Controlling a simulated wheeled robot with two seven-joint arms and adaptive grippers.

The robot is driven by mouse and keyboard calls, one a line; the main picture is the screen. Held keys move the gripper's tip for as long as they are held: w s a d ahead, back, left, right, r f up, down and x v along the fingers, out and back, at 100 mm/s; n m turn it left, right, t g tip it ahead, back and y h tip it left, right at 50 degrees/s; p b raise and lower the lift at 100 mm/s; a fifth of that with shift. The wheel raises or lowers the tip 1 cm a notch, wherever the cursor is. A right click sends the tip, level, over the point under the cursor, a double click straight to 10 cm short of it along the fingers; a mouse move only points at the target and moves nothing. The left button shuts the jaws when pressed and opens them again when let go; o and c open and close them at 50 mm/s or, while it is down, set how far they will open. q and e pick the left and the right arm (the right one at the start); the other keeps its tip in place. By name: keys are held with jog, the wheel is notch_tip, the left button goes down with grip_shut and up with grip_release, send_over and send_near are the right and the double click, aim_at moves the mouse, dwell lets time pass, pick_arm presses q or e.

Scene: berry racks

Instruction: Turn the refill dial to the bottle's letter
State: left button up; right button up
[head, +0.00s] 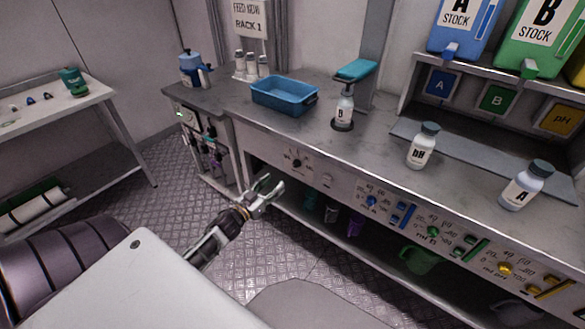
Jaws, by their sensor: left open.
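A small black dial (296,163) sits on the pale front panel below the counter edge; its letters and pointer are too small to read. A white bottle marked B (344,107) stands upright on a dark round base under a teal-topped fixture (356,70). A bottle marked pH (422,147) and a bottle marked A (526,186) stand on the counter to the right. My left gripper (271,190) is open and empty, in front of the panel, below and left of the dial in the picture and apart from it. My right gripper is out of view.
A blue tray (284,96) stands at the back left of the counter. Blue, green and yellow knobs line the front panel to the right. Stock tanks A (460,27) and B (540,38) stand above. A lower shelf holds a green jug (421,259).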

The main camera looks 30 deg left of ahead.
pick_arm(q)
jog(key=w, duration=0.2)
send_near(295, 165)
jog(key=shift+w, duration=0.8)
jog(key=shift+w+d+b, duration=0.15)
jog(key=shift+w+b, duration=0.45)
jog(key=shift+w, duration=2.85)
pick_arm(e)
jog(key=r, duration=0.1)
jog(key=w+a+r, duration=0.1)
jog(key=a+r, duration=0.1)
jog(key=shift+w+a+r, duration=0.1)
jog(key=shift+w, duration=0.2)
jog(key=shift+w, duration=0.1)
